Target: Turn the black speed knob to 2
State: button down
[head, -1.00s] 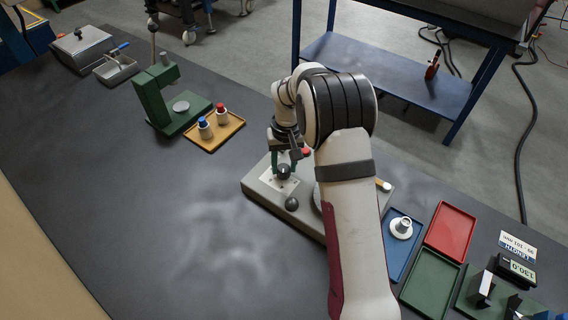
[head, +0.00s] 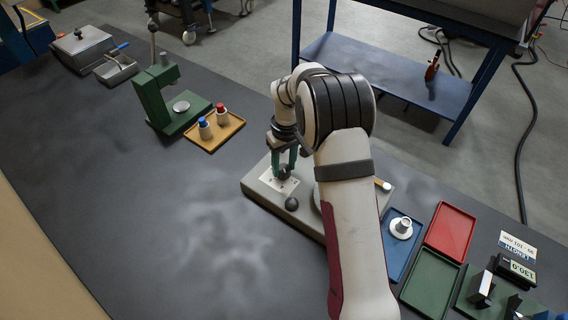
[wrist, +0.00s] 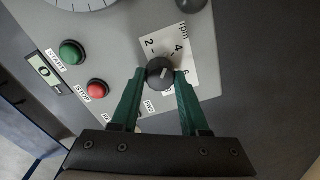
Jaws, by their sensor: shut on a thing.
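The black speed knob (wrist: 154,80) sits on a white dial plate (wrist: 152,42) on the grey machine panel. A light pointer line on its top points up and to the right in the wrist view, roughly towards the 4; the 2 is further left. My gripper (wrist: 160,73) has its green fingers shut on the knob, one on each side. In the head view, my gripper (head: 284,168) is down at the dial plate, and the fingers partly hide the knob.
A green START button (wrist: 72,53), a red STOP button (wrist: 97,89) and a small display (wrist: 43,71) are beside the dial. A black ball-shaped knob (head: 291,204) stands close to the gripper. Blue (head: 393,263), red (head: 450,230) and green (head: 430,287) trays lie right.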

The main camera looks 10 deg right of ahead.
aim_at(285, 166)
jog(key=n, duration=0.4)
jog(key=shift+n, duration=2.1)
jog(key=shift+c, duration=2)
grip_release()
notch_tip(285, 166, up, 16)
jog(key=shift+w, duration=0.25)
